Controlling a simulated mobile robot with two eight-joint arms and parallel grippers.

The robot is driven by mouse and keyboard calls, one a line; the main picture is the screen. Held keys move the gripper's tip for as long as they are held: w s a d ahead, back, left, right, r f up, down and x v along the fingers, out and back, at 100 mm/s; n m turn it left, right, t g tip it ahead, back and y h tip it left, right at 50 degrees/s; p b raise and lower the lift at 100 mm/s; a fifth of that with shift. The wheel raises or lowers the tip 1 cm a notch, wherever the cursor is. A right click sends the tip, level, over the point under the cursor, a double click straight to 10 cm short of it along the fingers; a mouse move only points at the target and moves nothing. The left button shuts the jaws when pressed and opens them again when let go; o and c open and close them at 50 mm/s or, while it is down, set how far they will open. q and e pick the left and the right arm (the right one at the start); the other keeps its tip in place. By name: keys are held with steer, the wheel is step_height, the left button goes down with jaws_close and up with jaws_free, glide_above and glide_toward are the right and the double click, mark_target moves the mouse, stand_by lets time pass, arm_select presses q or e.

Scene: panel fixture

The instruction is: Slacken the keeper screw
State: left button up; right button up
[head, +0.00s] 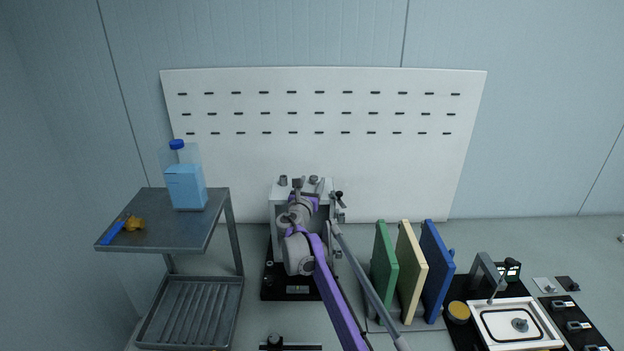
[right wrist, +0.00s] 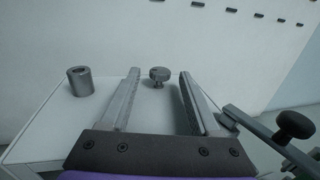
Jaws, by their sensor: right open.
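The likely keeper screw is a grey knurled knob (right wrist: 159,74) on the white top of the panel fixture (right wrist: 45,122). In the right wrist view it stands between and just beyond the tips of my right gripper (right wrist: 158,82), which is open and empty. The fingers appear apart from the knob. In the head view my right gripper (head: 298,184) is over the fixture top, its wrist hiding much of the fixture front; a knob (head: 313,179) shows just right of it. My left gripper is not in view.
A hollow grey cylinder (right wrist: 80,81) stands left of the fingers. A black-knobbed lever (right wrist: 295,124) is close on the right. A slotted white board (head: 325,155) stands behind. Green, cream and blue panels (head: 436,270) stand right; a cart (head: 160,228) with a bottle (head: 186,187) stands left.

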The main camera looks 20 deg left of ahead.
steer(key=shift+w, duration=0.3)
jaws_close()
stand_by(0.3)
